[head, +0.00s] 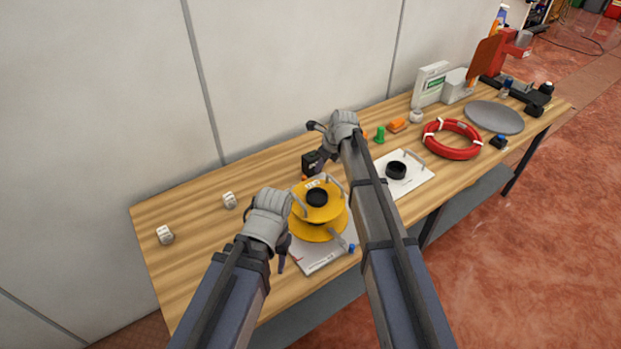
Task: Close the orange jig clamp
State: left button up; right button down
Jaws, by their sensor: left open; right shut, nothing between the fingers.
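An orange block (397,125) lies on the wooden bench beyond my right arm. A smaller orange part shows beside my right wrist, mostly hidden by it. I cannot tell which orange part is the jig clamp. My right gripper (320,142) is shut and empty, above a small black box (312,162) behind the yellow spool. My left gripper (284,247) is open and empty at the left side of the yellow spool (318,232); its fingers are partly hidden by my wrist. The spool stands on a white plate (318,262) with grey curved arms around it.
A white plate with a black ring (396,170) lies right of my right arm. A red hose coil (452,139), grey disc (493,117) and red stand (510,50) are further right. Two white cubes (165,235) (229,200) sit left; bench around them is clear.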

jog(key=shift+w+a+m, duration=0.2)
jog(key=shift+w+m, duration=0.4)
pick_arm(q)
jog(key=shift+f, duration=0.15)
notch_tip(320, 180, down, 9)
jog(key=b, duration=0.9)
pick_arm(e)
jog(key=x, duration=1)
pick_arm(q)
jog(key=shift+a, duration=0.15)
pick_arm(e)
jog(key=shift+w+d, duration=0.1)
jog(key=shift+w, duration=0.05)
